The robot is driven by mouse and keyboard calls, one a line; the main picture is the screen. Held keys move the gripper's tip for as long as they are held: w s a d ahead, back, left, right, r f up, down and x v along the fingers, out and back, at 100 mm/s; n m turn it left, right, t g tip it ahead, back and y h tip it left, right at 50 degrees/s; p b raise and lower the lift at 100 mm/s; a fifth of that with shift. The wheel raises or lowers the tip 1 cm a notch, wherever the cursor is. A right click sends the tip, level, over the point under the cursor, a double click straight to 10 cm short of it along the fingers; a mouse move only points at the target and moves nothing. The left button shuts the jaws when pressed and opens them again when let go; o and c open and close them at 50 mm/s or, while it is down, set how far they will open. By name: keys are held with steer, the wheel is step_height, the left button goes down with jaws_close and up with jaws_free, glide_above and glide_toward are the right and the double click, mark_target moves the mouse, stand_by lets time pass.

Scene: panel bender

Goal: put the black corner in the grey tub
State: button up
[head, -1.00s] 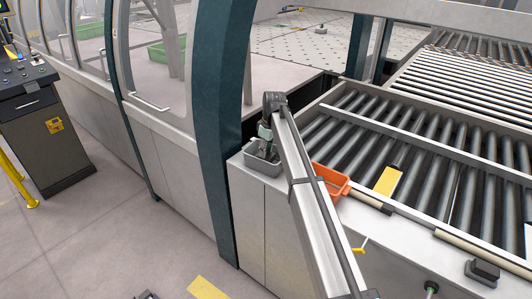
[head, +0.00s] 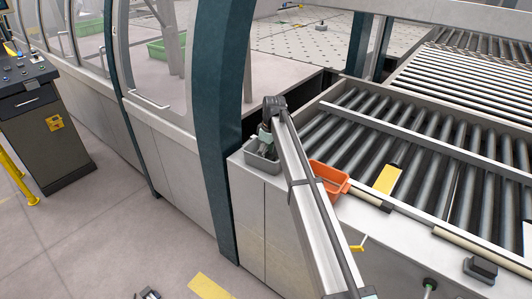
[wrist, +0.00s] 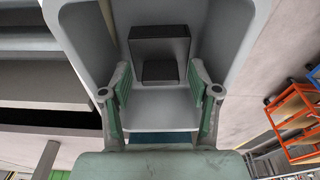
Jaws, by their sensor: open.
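The grey tub (head: 262,165) stands on the pale ledge at the left end of the roller table. It fills much of the wrist view (wrist: 217,55). A dark, blocky, stepped piece, which looks like the black corner (wrist: 160,42), lies inside the tub against its floor. My gripper (wrist: 160,76) is open, with its green-padded fingers apart and nothing between them. It points into the tub, with the black corner beyond its fingertips. In the head view my gripper (head: 266,149) is at the tub, and the black corner cannot be made out.
An orange bin (head: 329,180) stands to the right of the tub, close beside my arm. A teal post (head: 214,130) rises to the left. The roller table (head: 400,150) lies behind, with a yellow piece (head: 387,180) on it. A black block (head: 481,270) sits at the front right.

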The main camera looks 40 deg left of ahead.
mark_target(270, 159)
step_height(270, 159, up, 12)
steer(key=d+b, duration=0.1)
steer(key=b, duration=0.2)
steer(key=shift+d+b, duration=0.3)
steer(key=shift+d, duration=0.1)
